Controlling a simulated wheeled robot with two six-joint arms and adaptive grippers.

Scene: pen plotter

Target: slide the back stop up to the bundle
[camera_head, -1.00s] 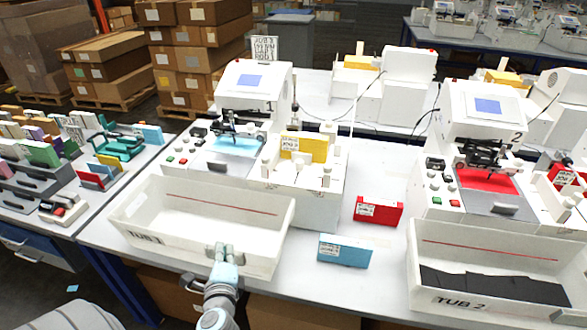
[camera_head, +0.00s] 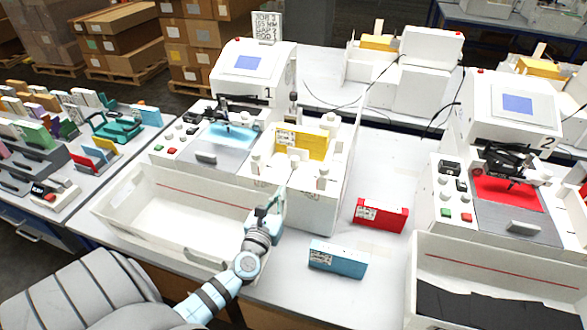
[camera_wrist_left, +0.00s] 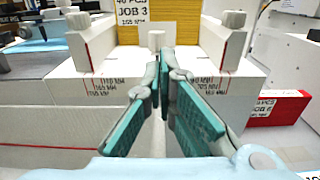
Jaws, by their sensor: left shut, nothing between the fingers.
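The yellow bundle (camera_head: 309,145) stands upright in the white feeder of machine 1, with a label reading JOB 3. In the left wrist view the bundle (camera_wrist_left: 182,22) is behind a small white upright piece (camera_wrist_left: 157,38), which looks like the back stop, midway between two white side guides (camera_wrist_left: 97,42). My left gripper (camera_head: 278,200) is at the feeder's near end, short of the bundle and the stop. Its teal fingers (camera_wrist_left: 168,65) are shut with nothing between them. They overlap the lower part of the stop in the wrist view; I cannot tell whether they touch it. My right gripper is out of view.
The white tub (camera_head: 150,215) lies left of my arm. A red box (camera_head: 381,214) and a blue box (camera_head: 337,259) stand on the table right of the feeder. Machine 2 (camera_head: 510,110) and its tub with dark sheets are at the right.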

